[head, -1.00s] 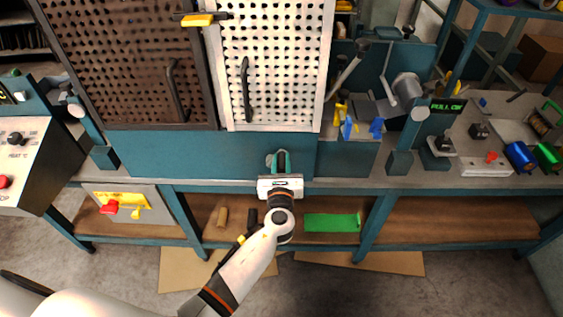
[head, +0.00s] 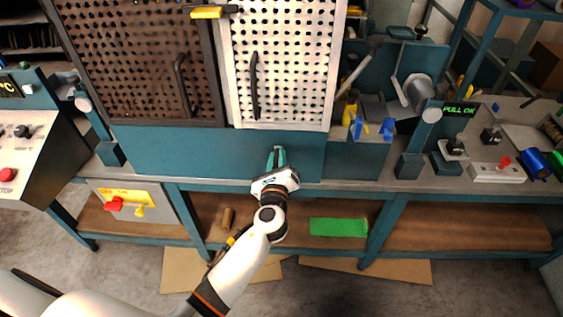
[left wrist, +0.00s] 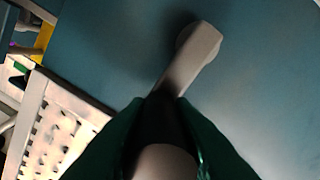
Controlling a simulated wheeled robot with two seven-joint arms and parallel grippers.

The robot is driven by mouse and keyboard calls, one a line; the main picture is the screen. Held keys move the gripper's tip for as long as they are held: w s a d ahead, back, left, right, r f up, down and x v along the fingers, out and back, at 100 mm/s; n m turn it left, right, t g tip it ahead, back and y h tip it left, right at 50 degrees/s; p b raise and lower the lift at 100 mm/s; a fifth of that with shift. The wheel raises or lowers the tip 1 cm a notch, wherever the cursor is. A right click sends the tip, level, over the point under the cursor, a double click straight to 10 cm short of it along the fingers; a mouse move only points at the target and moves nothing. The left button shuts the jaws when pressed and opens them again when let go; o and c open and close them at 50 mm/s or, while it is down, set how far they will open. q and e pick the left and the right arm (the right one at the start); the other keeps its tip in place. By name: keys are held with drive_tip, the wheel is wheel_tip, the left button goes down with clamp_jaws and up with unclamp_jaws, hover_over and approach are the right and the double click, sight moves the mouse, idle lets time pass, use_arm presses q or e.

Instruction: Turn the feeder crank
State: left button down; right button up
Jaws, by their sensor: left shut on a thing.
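The feeder crank shows in the left wrist view as a pale grey crank arm (left wrist: 193,62) with a rounded hub end against the teal panel (left wrist: 265,75). Its dark grip (left wrist: 160,122) lies between the green fingers of my left gripper (left wrist: 162,130). In the head view my left gripper (head: 276,158) is in front of the teal cabinet front (head: 180,150), below the white perforated door, shut on the grip. The crank is mostly hidden there by the fingers and wrist. My right gripper is not in view.
The brown perforated door (head: 130,70) and white perforated door (head: 285,60) stand above the panel. A green tray (head: 338,227) lies on the shelf. A grey cylinder (head: 419,90) is at right.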

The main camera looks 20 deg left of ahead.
use_arm(q)
drive_tip(key=shift+s+a+f+n, duration=0.1)
drive_tip(key=shift+a+n, duration=0.15)
drive_tip(key=shift+n, duration=0.25)
drive_tip(key=c, duration=1.3)
unclamp_jaws()
drive_tip(key=shift+o, duration=0.2)
drive_tip(key=b+v, duration=0.2)
drive_tip(key=v, duration=1)
